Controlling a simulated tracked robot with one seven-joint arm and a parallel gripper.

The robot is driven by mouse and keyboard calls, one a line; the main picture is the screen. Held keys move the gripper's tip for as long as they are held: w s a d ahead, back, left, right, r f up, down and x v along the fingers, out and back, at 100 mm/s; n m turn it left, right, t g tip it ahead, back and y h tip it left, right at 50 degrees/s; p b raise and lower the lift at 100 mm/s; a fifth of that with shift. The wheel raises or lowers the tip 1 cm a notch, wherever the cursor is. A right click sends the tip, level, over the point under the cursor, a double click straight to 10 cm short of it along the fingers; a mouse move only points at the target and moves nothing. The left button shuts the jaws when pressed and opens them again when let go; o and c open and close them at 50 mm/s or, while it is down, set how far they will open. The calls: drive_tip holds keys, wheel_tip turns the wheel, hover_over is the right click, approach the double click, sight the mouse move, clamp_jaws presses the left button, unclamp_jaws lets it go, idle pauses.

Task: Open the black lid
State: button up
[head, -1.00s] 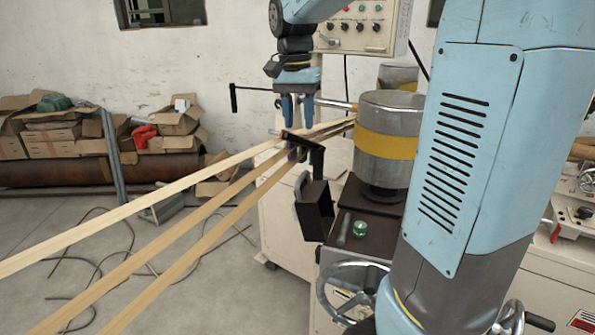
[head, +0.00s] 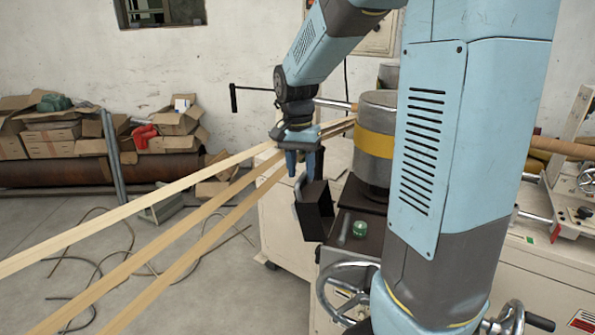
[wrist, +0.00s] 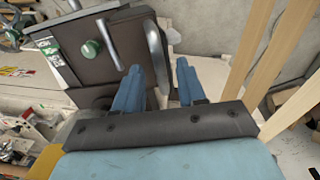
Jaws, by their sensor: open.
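The black box-like part (head: 314,211), likely the black lid, hangs at the front of the machine, below the wooden strips. A grey curved handle-like piece (head: 300,186) shows at its upper left, and a similar grey piece appears in the wrist view (wrist: 157,52). My gripper (head: 301,172) points down just above this part, its fingers apart. In the wrist view my gripper (wrist: 160,70) is open, and the grey piece runs into the gap between the fingers. I cannot tell whether they touch.
The steel drum with a yellow band (head: 376,140) stands right of my gripper. A green knob (head: 360,229) and handwheel (head: 345,290) are below it. Long wooden strips (head: 150,250) run close to the gripper on the left. Cardboard boxes (head: 55,140) lie at the back left.

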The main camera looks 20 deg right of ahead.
drive_tip(key=shift+f, duration=0.4)
clamp_jaws()
idle(0.5)
